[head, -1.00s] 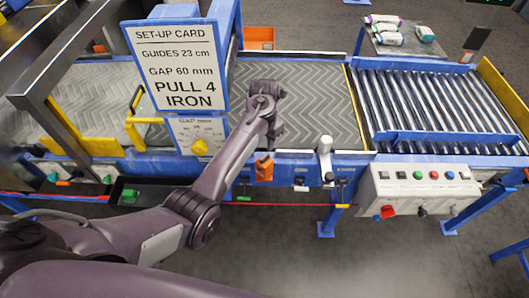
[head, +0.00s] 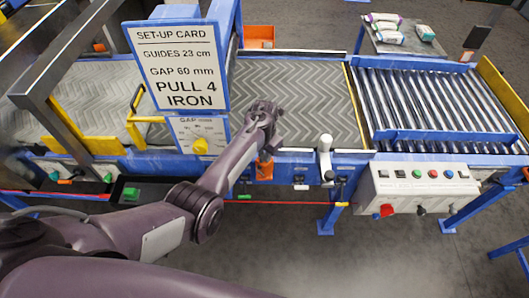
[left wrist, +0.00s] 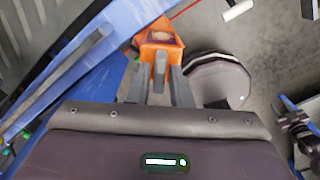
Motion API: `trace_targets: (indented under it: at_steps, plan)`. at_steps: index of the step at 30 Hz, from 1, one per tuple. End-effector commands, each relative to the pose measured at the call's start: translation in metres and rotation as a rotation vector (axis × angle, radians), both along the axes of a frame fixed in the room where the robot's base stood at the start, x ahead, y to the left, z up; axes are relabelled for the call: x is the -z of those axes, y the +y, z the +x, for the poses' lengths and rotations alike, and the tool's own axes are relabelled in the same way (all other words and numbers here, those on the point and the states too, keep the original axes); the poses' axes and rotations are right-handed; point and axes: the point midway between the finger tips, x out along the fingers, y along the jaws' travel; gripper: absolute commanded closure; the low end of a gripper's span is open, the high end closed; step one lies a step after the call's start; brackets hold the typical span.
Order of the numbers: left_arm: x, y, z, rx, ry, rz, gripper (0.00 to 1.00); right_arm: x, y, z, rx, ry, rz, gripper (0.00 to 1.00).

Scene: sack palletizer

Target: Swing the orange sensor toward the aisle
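The orange sensor (head: 264,169) sits on the blue front rail of the conveyor in the head view, its upper part covered by my left gripper. In the left wrist view the sensor (left wrist: 161,42) lies just beyond the fingertips of the left gripper (left wrist: 160,78). The two fingers stand apart, with a narrow grey piece between them. I see gaps beside that piece; firm contact cannot be made out.
A white-topped post (head: 324,148) stands on the rail right of the sensor. A control box (head: 420,188) with coloured knobs hangs further right. The set-up card (head: 178,68) and gap dial (head: 200,145) stand to the left. The aisle floor (head: 280,250) in front is open.

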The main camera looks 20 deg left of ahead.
Motion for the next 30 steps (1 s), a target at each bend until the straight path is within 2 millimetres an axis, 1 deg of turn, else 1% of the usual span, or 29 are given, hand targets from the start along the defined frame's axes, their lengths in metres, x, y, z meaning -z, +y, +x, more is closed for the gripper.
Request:
trace_targets:
  at_steps: [1,3,4,11,17,23,30]
  plan:
    - [0.0,0.0,0.0,0.0,0.0,0.0,0.88,0.0,0.0,0.0,0.0,0.0,0.0,0.64]
    - [0.0,0.0,0.0,0.0,0.0,0.0,0.97,0.0,0.0,0.0,0.0,0.0,0.0,0.64]
    - [0.0,0.0,0.0,0.0,0.0,0.0,1.0,0.0,0.0,0.0,0.0,0.0,0.0,0.64]
    - [0.0,0.0,0.0,0.005,0.001,0.0,1.0,0.0,0.0,0.0,0.0,0.0,0.0,0.64]
    - [0.0,0.0,0.0,0.055,0.001,0.0,1.0,-0.002,0.0,0.0,0.0,0.0,0.0,0.64]
    - [0.0,0.0,-0.001,0.177,0.003,0.0,1.0,-0.005,0.0,0.0,0.0,-0.001,0.0,0.64]
    - [-0.001,0.0,-0.001,0.392,0.004,0.0,1.0,-0.01,0.0,0.0,0.0,-0.001,0.0,0.64]
